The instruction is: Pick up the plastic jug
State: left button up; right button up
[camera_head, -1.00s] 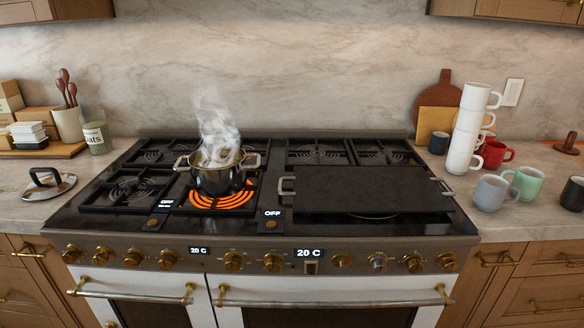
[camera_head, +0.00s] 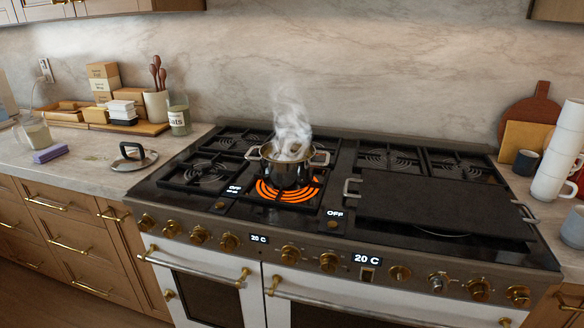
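A clear, see-through jug-like vessel (camera_head: 36,133) stands upright on the left counter, near the left edge of the view. It looks like the plastic jug, but it is small here and its material is hard to tell. A purple cloth or sponge lies just in front of it. Neither of my grippers is in view.
A steaming pot (camera_head: 288,167) sits on a glowing burner of the stove (camera_head: 340,225). A pan lid (camera_head: 133,156) and a purple sponge-like block (camera_head: 50,154) lie on the left counter (camera_head: 85,172). Boxes (camera_head: 104,82), an oats jar (camera_head: 179,116) and stacked mugs (camera_head: 560,150) stand farther back or right.

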aim_at(35, 125)
jog(key=u, duration=1.4)
jog(key=i, duration=0.2)
jog(key=j+u, duration=0.05)
